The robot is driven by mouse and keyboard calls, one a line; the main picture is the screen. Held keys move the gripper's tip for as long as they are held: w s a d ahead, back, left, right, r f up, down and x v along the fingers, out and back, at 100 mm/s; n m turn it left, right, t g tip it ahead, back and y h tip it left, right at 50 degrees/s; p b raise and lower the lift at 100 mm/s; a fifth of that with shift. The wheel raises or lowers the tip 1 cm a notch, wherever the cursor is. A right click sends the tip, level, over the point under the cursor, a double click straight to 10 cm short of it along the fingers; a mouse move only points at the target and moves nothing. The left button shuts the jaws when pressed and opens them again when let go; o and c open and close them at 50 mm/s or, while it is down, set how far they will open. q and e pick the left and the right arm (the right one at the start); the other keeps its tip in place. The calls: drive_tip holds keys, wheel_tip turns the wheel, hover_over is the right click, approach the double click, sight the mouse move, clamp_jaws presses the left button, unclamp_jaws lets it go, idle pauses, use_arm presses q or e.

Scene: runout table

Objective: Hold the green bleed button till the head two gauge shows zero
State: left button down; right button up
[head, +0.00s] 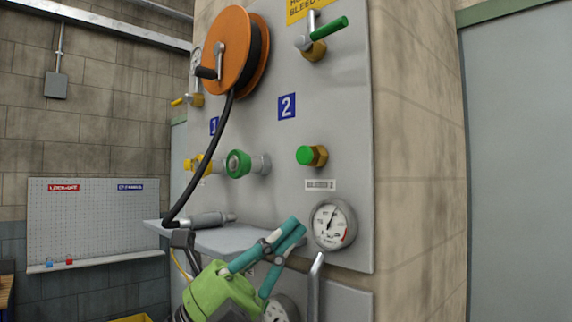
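The green bleed button (304,155) sits on a brass hex fitting on the grey panel, above a small label plate (320,185). Nothing touches the button. A round white gauge (333,225) is below it; its dark needle points up and slightly right, near mid-scale, away from a red mark at lower right. My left gripper (299,229), with a green body and teal fingers, is below and slightly left of the button, its fingers pointing up and right. The fingertips are together with nothing seen between them. My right gripper is not in view.
An orange hose reel (235,52) with a black hose hangs upper left. A grey shelf (225,236) juts out behind my gripper. A second gauge (281,310) is partly hidden.

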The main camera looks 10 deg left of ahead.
use_arm(q)
wheel_tip(320, 180, up, 3)
drive_tip(key=s+d+m+g+y, duration=0.2)
drive_tip(key=d+m+g, duration=0.15)
drive_tip(key=m, duration=0.35)
drive_tip(key=n+t+y, duration=0.3)
drive_tip(key=t+y, duration=0.5)
drive_tip(key=y, duration=0.5)
approach(298, 155)
drive_tip(key=v, duration=0.7)
drive_tip(key=shift+r, duration=0.15)
drive_tip(key=shift+w+d, duration=0.1)
drive_tip(key=shift+w, duration=0.1)
drive_tip(key=p+x, duration=0.7)
drive_tip(key=x, duration=0.5)
drive_tip(key=shift+w+d, duration=0.45)
drive_tip(key=shift+w, duration=0.25)
